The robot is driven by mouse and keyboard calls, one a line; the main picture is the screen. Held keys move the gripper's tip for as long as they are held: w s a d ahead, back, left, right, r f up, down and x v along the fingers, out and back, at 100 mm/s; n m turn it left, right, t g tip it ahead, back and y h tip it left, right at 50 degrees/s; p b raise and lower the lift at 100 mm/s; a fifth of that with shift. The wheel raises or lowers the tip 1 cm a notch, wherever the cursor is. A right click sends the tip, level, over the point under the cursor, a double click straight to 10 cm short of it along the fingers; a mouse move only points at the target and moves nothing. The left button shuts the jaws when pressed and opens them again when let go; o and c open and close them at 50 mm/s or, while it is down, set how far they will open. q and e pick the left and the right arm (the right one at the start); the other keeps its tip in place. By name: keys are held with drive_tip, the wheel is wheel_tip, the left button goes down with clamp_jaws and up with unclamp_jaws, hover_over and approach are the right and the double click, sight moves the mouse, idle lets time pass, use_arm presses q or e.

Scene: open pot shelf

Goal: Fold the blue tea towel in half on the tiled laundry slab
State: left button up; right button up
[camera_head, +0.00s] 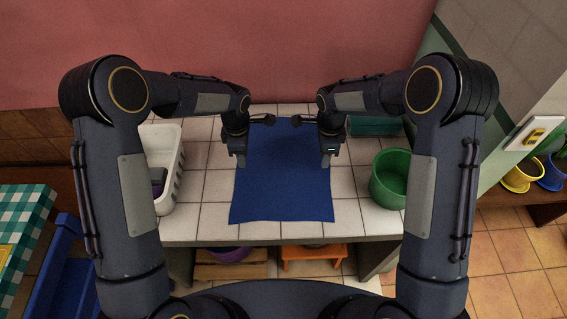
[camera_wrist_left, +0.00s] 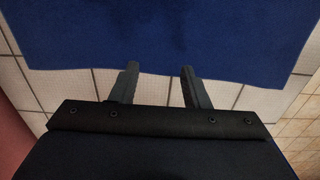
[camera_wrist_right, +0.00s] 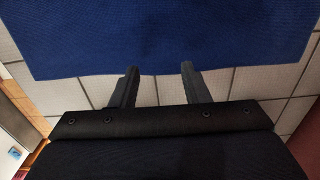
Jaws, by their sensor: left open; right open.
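The blue tea towel (camera_head: 282,185) lies flat and spread out on the tiled laundry slab (camera_head: 216,187), its near edge close to the slab's front. My left gripper (camera_head: 238,162) is open and empty at the towel's left side. My right gripper (camera_head: 327,160) is open and empty at its right side. In the left wrist view, the open fingers (camera_wrist_left: 160,69) reach just over one edge of the towel (camera_wrist_left: 160,35). In the right wrist view, the fingers (camera_wrist_right: 159,68) likewise overlap an edge of the towel (camera_wrist_right: 160,35). I cannot tell whether they touch the cloth. My arms hide parts of the slab.
A white basket (camera_head: 172,190) with dark contents stands left on the slab. A green tub (camera_head: 389,180) stands right, and a teal container (camera_head: 375,126) at the back right. A red wall (camera_head: 260,50) rises behind. Below are a wooden crate (camera_head: 230,270) and an orange stool (camera_head: 313,254).

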use_arm(q)
drive_tip(key=shift+f, duration=1.15)
use_arm(e)
drive_tip(key=shift+f, duration=1.15)
use_arm(q)
drive_tip(key=shift+f, duration=0.25)
use_arm(e)
drive_tip(key=shift+f, duration=0.25)
use_arm(q)
drive_tip(key=shift+r, duration=0.1)
drive_tip(key=shift+c, duration=0.5)
use_arm(e)
drive_tip(key=shift+r, duration=0.15)
drive_tip(key=shift+c, duration=0.5)
use_arm(q)
clamp_jaws()
use_arm(e)
clamp_jaws()
